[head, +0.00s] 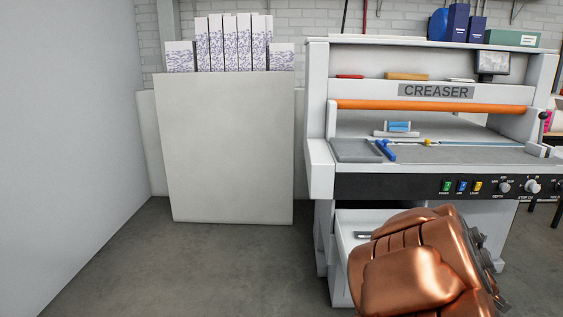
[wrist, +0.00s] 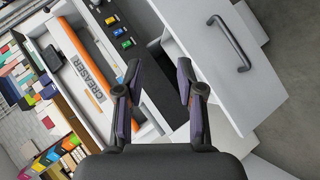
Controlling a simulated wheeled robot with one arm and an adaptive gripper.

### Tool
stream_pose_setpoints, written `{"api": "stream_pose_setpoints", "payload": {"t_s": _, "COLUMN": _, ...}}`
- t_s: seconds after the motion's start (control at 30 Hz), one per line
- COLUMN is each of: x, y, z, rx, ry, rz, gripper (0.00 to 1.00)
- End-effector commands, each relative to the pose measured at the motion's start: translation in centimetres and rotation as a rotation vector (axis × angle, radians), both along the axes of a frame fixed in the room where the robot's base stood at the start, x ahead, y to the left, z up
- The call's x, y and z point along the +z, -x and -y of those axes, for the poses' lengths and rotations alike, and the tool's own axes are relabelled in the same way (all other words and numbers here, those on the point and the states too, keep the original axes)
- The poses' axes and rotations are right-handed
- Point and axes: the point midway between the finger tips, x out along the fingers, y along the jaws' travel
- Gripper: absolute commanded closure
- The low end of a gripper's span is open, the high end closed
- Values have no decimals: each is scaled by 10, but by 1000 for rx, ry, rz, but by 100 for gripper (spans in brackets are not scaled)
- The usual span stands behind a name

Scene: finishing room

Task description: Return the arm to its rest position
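My copper-coloured arm (head: 415,262) shows at the lower right of the head view, in front of the creaser machine (head: 436,91). My gripper (wrist: 158,97) shows in the wrist view with its two dark fingers spread apart. Nothing is between the fingers. The gripper's fingers are not clearly seen in the head view. The wrist view is tilted and shows the creaser at the left and a white drawer front (wrist: 205,55) with a dark handle (wrist: 230,44) beyond the right finger.
A white cabinet (head: 230,150) with several patterned boxes (head: 230,42) on top stands left of the creaser. A blue-handled tool (head: 386,150) and a grey pad (head: 356,150) lie on the creaser's bed. The floor (head: 220,270) at the front left is clear.

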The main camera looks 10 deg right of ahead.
Motion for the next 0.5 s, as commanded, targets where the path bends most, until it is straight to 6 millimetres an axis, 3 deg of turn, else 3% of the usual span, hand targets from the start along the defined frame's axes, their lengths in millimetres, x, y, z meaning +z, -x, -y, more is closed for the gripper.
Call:
{"api": "stream_pose_setpoints", "payload": {"t_s": 0.03, "x": 19, "y": 6, "z": -11, "rx": -29, "ry": -44, "rz": -1, "gripper": 62}}
{"api": "stream_pose_setpoints", "payload": {"t_s": 0.27, "x": 42, "y": 48, "z": -66, "rx": -187, "ry": -280, "rz": -55, "gripper": 62}}
{"api": "stream_pose_setpoints", "payload": {"t_s": 0.5, "x": 63, "y": 103, "z": -144, "rx": -308, "ry": -530, "rz": -175, "gripper": 62}}
